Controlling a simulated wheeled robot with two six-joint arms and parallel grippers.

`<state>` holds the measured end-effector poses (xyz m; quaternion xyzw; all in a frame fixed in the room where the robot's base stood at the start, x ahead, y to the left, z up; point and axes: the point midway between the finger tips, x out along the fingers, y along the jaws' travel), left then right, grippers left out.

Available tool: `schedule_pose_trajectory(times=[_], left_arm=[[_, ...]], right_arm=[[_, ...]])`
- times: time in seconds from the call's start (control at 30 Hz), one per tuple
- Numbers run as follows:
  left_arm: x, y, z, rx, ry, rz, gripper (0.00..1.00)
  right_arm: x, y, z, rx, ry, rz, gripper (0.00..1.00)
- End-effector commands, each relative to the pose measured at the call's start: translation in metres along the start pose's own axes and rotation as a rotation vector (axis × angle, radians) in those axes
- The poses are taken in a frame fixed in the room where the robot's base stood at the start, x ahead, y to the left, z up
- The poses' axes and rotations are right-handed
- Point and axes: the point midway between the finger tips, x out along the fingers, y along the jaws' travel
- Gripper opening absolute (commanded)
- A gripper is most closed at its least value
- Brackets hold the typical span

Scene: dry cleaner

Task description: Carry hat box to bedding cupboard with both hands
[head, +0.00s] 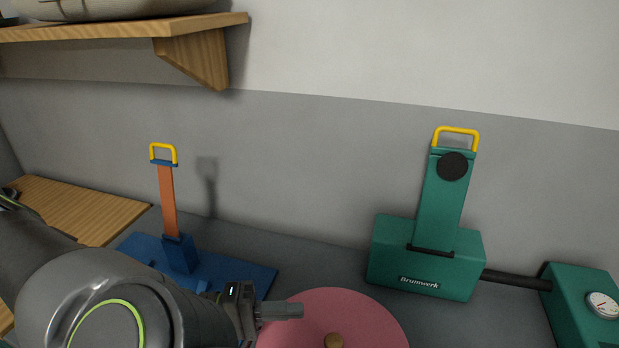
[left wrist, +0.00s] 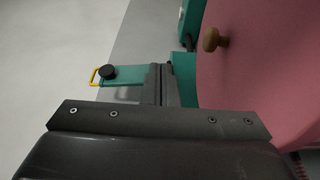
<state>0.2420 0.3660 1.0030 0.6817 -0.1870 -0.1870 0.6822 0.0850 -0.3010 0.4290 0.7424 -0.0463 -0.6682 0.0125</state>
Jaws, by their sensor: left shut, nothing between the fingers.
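A round pink lid, which looks like the hat box (head: 320,312), is at the bottom centre of the head view, cut off by the lower edge. My right gripper and the bedding cupboard are not seen.
A blue base (head: 245,277) with an orange post (head: 168,200) stands left. A wooden shelf (head: 120,30) juts out above.

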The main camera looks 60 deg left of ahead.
Motion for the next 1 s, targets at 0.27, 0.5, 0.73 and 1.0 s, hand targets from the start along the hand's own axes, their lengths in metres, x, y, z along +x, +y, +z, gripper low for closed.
schedule_pose_trajectory(times=[0.27,0.5,0.73,1.0], left_arm=[[0.021,0.001,-0.061,0.007,0.000,0.001,0.00],[0.039,-0.001,-0.111,0.007,0.001,0.001,0.00],[0.048,-0.022,-0.139,0.001,0.004,0.004,0.00],[0.048,-0.072,-0.139,0.001,0.005,0.004,0.00]], right_arm=[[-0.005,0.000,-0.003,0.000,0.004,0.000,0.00],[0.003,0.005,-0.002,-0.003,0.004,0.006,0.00],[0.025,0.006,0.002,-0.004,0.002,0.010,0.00],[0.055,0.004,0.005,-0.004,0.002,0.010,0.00]])
